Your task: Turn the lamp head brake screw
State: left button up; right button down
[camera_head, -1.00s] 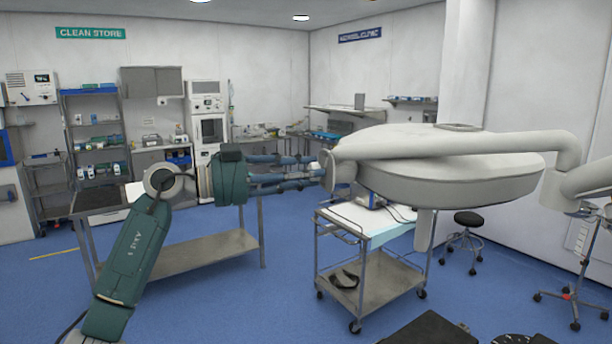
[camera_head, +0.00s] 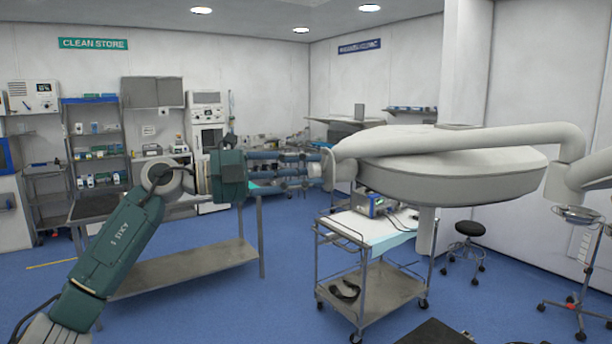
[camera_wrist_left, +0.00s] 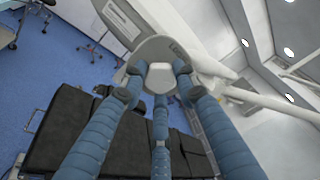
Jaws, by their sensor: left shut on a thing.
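The lamp head (camera_head: 450,180) is a large pale grey disc hanging from a thick curved arm, right of centre in the head view. The brake screw (camera_head: 328,170) is a pale round knob at its left side; in the left wrist view it is a light block (camera_wrist_left: 160,77) on the grey joint. My left gripper (camera_head: 317,170) reaches in level from the left, its long blue segmented fingers around the knob. In the left wrist view its fingertips (camera_wrist_left: 157,90) close on the knob, partly hiding it. My right gripper is in neither view.
A metal table (camera_head: 185,272) is behind my left arm. A black padded operating table (camera_wrist_left: 70,130) lies below in the left wrist view. A stool (camera_head: 468,230) is at right.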

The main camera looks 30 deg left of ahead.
pick_arm(q)
jog(key=m, duration=0.3)
jog(key=shift+a+m+b, duration=0.1)
jog(key=shift+m+b, duration=0.3)
jog(key=m, duration=0.3)
jog(key=shift+r+m+b, duration=0.1)
jog(key=shift+m+b, duration=0.2)
jog(key=shift+b, duration=0.1)
jog(key=m+b, duration=0.1)
jog(key=m, duration=0.5)
jog(key=shift+b, duration=0.3)
jog(key=m+b, duration=0.1)
jog(key=m, duration=0.3)
jog(key=shift+r, duration=0.1)
jog(key=m+b, duration=0.1)
jog(key=m, duration=0.2)
jog(key=shift+m, duration=0.3)
jog(key=m+b, duration=0.1)
jog(key=m, duration=0.5)
jog(key=shift+s, duration=0.1)
jog(key=o, duration=1.1)
jog(key=shift+d, duration=0.25)
